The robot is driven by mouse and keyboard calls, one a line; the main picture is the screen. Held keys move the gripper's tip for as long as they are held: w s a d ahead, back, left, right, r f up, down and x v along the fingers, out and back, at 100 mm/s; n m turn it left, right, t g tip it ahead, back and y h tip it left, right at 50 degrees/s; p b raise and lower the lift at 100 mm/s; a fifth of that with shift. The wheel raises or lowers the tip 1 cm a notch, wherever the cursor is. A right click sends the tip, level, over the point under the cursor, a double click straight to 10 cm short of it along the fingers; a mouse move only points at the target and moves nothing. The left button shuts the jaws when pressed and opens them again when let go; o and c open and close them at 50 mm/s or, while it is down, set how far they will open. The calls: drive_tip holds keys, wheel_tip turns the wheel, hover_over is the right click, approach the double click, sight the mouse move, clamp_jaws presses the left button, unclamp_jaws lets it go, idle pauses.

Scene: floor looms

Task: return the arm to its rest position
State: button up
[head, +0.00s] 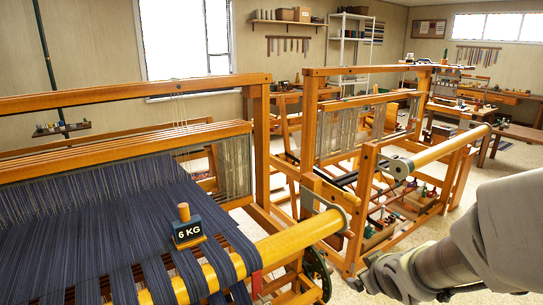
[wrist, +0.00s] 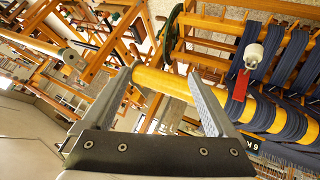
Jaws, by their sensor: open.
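My gripper (wrist: 160,77) is open in the wrist view, its two fingers wide apart with nothing held between them. The end of a wooden loom beam shows behind the gap, and I see no contact with it. In the head view my arm (head: 450,262) reaches in from the lower right, its wrist low, right of the near loom's front beam. The fingers are hard to make out there. The near loom (head: 290,238) carries dark blue warp. A block marked 6 KG (head: 187,232) with a wooden knob sits on the warp, well left of my arm.
A second loom (head: 365,205) stands close beyond my arm, its round beam (head: 440,150) pointing toward it. A red strip (wrist: 238,88) hangs by the near beam in the wrist view. Benches and shelves line the back.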

drive_tip(key=s+a+r+m+g+p, duration=0.1)
drive_tip(key=s+a+r+m, duration=0.1)
drive_tip(key=s+r, duration=0.5)
drive_tip(key=s+a+r+m+g+p, duration=0.2)
drive_tip(key=s+a+r, duration=0.3)
drive_tip(key=s, duration=0.6)
wheel_tip(320, 180, up, 3)
drive_tip(key=shift+s+f+m+y, duration=0.2)
drive_tip(key=shift+m+y, duration=0.2)
drive_tip(key=shift+m, duration=0.2)
